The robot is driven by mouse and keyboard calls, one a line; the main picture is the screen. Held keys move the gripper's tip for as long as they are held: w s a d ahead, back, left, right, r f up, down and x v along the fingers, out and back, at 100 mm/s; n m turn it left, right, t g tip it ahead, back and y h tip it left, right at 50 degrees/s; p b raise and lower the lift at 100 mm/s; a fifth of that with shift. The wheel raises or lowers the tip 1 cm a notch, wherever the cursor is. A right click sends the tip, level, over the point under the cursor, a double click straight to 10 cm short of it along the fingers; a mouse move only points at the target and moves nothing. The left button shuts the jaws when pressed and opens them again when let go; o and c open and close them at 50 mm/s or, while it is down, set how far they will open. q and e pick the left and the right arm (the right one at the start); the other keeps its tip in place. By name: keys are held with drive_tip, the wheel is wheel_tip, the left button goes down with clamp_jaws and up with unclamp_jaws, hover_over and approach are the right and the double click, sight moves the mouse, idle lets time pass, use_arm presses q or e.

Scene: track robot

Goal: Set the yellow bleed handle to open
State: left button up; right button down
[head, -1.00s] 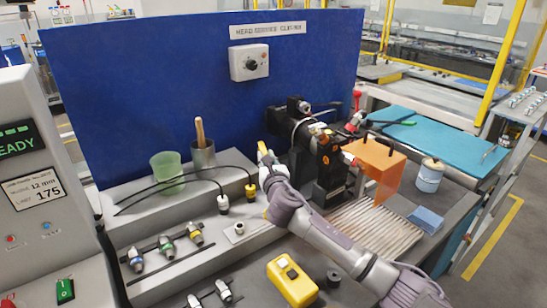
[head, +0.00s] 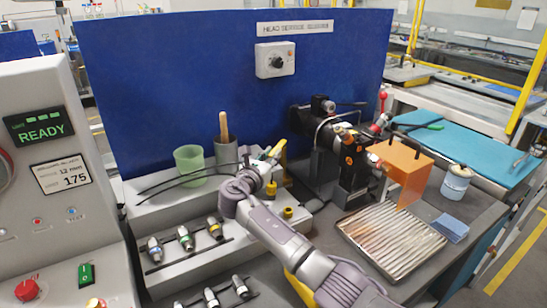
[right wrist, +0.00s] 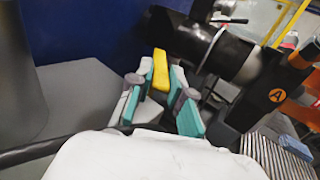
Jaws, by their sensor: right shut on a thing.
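The yellow bleed handle (head: 277,149) shows as a short bar in front of the blue panel, left of the black head assembly (head: 350,160). In the head view it leans up to the right. My right gripper (head: 268,160) is at its lower end. In the right wrist view the yellow handle (right wrist: 161,70) stands between the teal finger pads, and the gripper (right wrist: 158,85) is shut on it. The handle's lower end and pivot are hidden by the fingers. No open or closed marking is readable. My left gripper is not in view.
A green cup (head: 189,163) and a grey cup (head: 226,153) stand left of the gripper, with black cables near them. The control cabinet (head: 50,215) stands at far left.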

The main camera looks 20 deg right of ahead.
idle(0.3)
drive_tip(key=c, duration=1.1)
unclamp_jaws()
drive_tip(key=shift+o, duration=0.2)
drive_tip(key=shift+a, duration=0.1)
drive_tip(key=v, duration=1.1)
drive_tip(key=shift+s+a, duration=0.25)
drive_tip(key=shift+s, duration=0.05)
drive_tip(key=shift+c, duration=0.4)
